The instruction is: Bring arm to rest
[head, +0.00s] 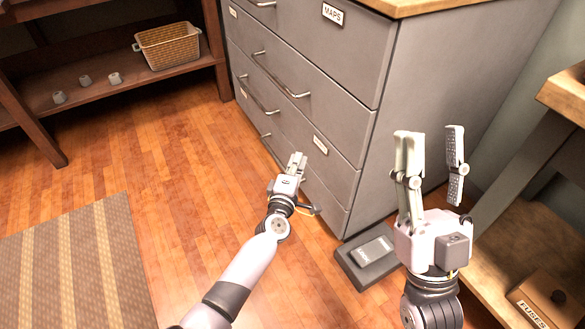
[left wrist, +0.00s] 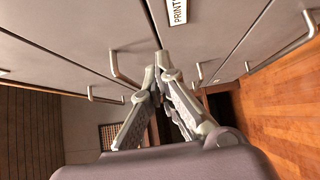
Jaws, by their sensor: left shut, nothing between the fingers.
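My left gripper (head: 297,160) is shut and empty. It is low in front of the grey drawer cabinet (head: 455,75), close to its lower drawer fronts. In the left wrist view its fingertips (left wrist: 161,62) meet in front of the drawer faces, with metal handles to either side. I cannot tell whether it touches the cabinet. My right gripper (head: 431,135) is raised in front of the cabinet's side, fingers up and wide apart, with nothing between them.
A dark boxy object (head: 360,264) with a label lies on the floor beside the cabinet. A wooden shelf unit (head: 540,155) with a box (head: 545,300) is at the right. A shelf at the upper left holds a wicker basket (head: 168,48). The wooden floor (head: 185,170) and striped rug (head: 75,265) are clear.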

